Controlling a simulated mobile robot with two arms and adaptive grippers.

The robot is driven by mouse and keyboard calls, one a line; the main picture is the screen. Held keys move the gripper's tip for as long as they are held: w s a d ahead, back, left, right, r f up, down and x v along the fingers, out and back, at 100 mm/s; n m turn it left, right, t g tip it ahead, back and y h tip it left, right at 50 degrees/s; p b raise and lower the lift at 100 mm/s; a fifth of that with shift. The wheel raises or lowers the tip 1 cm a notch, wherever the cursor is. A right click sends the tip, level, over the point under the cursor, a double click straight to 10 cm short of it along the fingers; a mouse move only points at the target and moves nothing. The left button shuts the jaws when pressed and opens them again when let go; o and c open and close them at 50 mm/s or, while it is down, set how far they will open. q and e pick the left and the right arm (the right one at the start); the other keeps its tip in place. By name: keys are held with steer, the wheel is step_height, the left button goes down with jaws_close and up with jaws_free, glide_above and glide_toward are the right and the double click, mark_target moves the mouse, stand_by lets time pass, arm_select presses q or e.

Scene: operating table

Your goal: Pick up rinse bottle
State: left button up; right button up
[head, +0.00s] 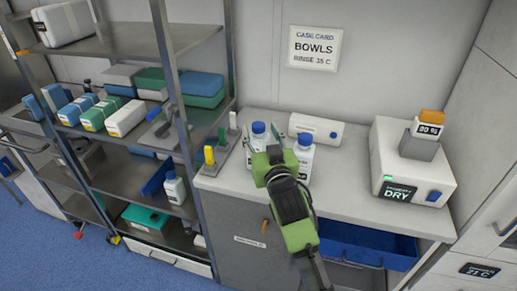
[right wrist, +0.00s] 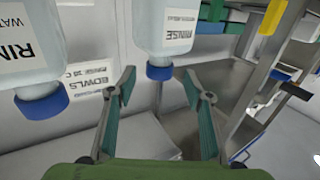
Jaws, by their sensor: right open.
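Two white rinse bottles with blue caps stand side by side on the counter in the head view: a left bottle (head: 259,142) and a right bottle (head: 304,158). My right gripper (head: 260,133) is open in front of the left bottle and partly hides it. The right wrist view is upside down. There the open fingers (right wrist: 160,74) are spread to either side of the left bottle's cap, with its body (right wrist: 166,28) beyond and no contact visible. The right bottle (right wrist: 28,45), labelled RINSE WATER, is outside the fingers. My left gripper is not in view.
A white device (head: 315,131) lies behind the bottles. A dryer box (head: 412,165) stands on the right of the counter (head: 350,183). A rack with coloured handles (head: 217,155) is close on the left, beside metal shelving (head: 160,40). Another bottle (head: 174,188) stands on a shelf.

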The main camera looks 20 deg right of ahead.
steer(key=w, duration=0.3)
steer(key=shift+w+d+f, duration=0.2)
steer(key=shift+w, duration=0.15)
steer(key=shift+s, duration=0.1)
jaws_close()
steer(key=shift+r, duration=0.15)
steer(key=shift+r+p, duration=0.1)
steer(key=shift+p, duration=0.3)
